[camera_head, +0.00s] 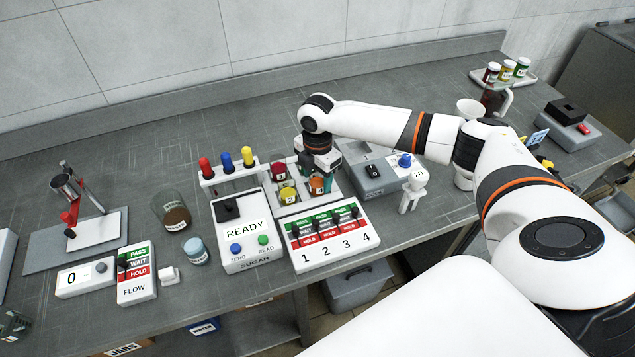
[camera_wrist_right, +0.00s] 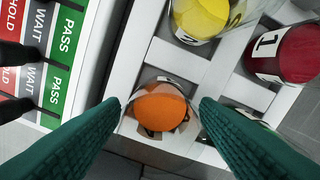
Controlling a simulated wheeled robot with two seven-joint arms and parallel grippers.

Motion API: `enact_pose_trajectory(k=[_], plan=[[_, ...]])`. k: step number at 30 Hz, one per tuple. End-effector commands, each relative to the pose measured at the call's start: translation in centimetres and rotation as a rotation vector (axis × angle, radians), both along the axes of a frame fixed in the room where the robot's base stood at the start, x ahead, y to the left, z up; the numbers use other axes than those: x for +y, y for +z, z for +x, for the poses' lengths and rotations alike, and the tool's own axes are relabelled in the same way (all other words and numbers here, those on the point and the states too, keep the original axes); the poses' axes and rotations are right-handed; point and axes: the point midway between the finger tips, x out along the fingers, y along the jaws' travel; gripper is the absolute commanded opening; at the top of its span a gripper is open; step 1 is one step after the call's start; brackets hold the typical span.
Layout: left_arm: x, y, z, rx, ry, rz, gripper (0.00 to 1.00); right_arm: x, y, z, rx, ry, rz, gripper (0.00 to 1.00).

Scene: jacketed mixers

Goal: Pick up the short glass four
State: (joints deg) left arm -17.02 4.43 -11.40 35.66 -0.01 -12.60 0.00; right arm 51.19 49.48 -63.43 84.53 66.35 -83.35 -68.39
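A short glass with orange contents (camera_wrist_right: 160,108) stands in a white rack in the right wrist view. A dark mark on its label is not readable, so I cannot confirm its number. It also shows in the head view (camera_head: 317,186). My right gripper (camera_wrist_right: 160,106) is open, with one green finger on each side of this glass and small gaps to it. In the head view, my right gripper (camera_head: 322,168) is above the rack and partly hides it. A yellow glass (camera_wrist_right: 201,15) and a red glass marked 1 (camera_wrist_right: 290,54) stand beside it.
A four-column PASS/WAIT/HOLD panel (camera_head: 327,233) stands in front of the rack.

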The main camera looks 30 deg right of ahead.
Motion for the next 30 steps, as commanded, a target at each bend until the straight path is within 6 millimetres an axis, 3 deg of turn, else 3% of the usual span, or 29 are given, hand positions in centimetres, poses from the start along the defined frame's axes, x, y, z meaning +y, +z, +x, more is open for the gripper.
enact_pose_trajectory(k=[1,7,17,30], plan=[[0.0,0.0,-0.2,0.002,0.0,0.0,0.36,0.0,0.0,0.0,0.0,0.0,0.0,0.48],[0.0,0.0,-0.4,0.007,0.0,0.001,0.36,0.0,0.0,0.0,0.0,0.0,0.0,0.16],[0.1,-0.3,-0.4,0.007,-0.001,0.002,0.36,0.0,1.0,0.1,-0.003,-0.001,0.0,0.16],[0.2,-1.6,-0.4,0.007,-0.002,0.003,0.36,0.0,8.9,0.1,-0.003,-0.001,0.001,0.16]])
